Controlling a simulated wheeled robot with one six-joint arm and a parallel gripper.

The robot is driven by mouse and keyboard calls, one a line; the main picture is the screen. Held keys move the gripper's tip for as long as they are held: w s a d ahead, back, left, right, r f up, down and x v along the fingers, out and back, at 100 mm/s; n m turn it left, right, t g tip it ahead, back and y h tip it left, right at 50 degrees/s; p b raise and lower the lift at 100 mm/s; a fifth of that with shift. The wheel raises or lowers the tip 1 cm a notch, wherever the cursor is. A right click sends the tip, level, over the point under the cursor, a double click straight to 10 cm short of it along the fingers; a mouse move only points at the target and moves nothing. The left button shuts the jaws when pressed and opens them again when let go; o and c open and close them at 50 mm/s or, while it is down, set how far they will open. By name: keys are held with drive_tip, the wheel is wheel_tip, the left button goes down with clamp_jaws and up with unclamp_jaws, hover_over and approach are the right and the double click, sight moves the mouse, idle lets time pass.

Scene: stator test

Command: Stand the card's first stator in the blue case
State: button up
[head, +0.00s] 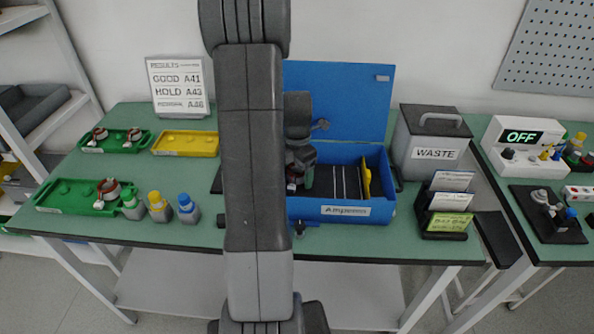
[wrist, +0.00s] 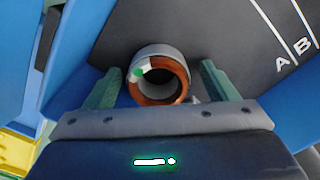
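The stator (wrist: 160,78), a grey ring with copper winding inside and a green dot, stands on the dark floor of the blue case (head: 345,211), its open end towards the wrist camera. My gripper (wrist: 161,74) reaches down into the case. Its two green fingers are spread on either side of the stator, with a visible gap at each side. In the head view my arm hides much of the case's left part and most of the stator. The case's blue lid (head: 350,95) stands open at the back. A card rack (head: 447,205) holds several cards, too small to read.
Green trays (head: 62,197) with other stators (head: 108,189) and an empty yellow tray (head: 186,144) lie left. Bottles (head: 160,208) stand near the front edge. A waste bin (head: 432,150) is right of the case. White lines and letters (wrist: 282,52) mark the case floor.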

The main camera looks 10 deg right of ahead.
wheel_tip(320, 180, up, 14)
idle(0.7)
drive_tip(key=shift+f, duration=0.1)
idle(0.4)
